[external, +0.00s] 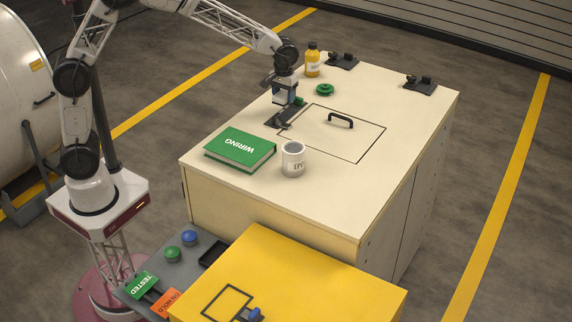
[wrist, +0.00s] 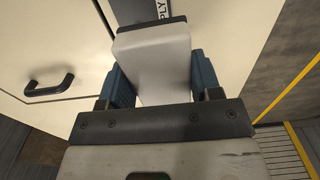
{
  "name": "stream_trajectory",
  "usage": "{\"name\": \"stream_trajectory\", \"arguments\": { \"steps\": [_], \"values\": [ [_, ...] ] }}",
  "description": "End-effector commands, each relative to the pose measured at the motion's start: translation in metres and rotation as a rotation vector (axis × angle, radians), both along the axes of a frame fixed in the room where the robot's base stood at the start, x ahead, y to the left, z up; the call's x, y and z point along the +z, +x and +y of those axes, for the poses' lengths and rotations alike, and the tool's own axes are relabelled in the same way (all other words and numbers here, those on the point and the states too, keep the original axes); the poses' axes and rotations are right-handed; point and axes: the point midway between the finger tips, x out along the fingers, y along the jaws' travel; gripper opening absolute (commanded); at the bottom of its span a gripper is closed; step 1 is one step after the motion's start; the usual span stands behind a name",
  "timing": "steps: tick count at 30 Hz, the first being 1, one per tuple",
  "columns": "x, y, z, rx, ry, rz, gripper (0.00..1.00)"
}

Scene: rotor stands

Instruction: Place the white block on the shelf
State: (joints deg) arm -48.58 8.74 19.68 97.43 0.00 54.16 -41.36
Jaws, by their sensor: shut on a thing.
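My gripper (external: 285,98) is low over the cream cabinet top, above a dark plate near its left edge. In the wrist view my gripper (wrist: 161,78) has its blue fingers on either side of a pale white block (wrist: 153,62) and is shut on it. The block's far end lies over a dark piece with lettering ending in "PLY". I cannot tell if the block touches it. In the external view the block is hidden or too small to make out. I cannot pick out a shelf for certain in either view.
A yellow box (external: 330,275) stands in front.

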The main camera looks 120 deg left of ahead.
Motion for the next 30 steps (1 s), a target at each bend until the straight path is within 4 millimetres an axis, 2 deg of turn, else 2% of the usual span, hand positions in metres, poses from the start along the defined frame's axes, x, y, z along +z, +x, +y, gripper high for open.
{"name": "stream_trajectory", "arguments": {
  "steps": [5, 12, 20, 30],
  "values": [
    [0.015, 0.0, 0.0, 0.0, 0.002, -0.002, 0.29],
    [0.056, 0.0, 0.0, -0.001, 0.005, -0.005, 0.29],
    [0.058, 0.021, -0.049, -0.101, 0.004, -0.004, 0.29],
    [0.065, 0.048, -0.139, -0.288, 0.004, -0.004, 0.29]
  ]
}}
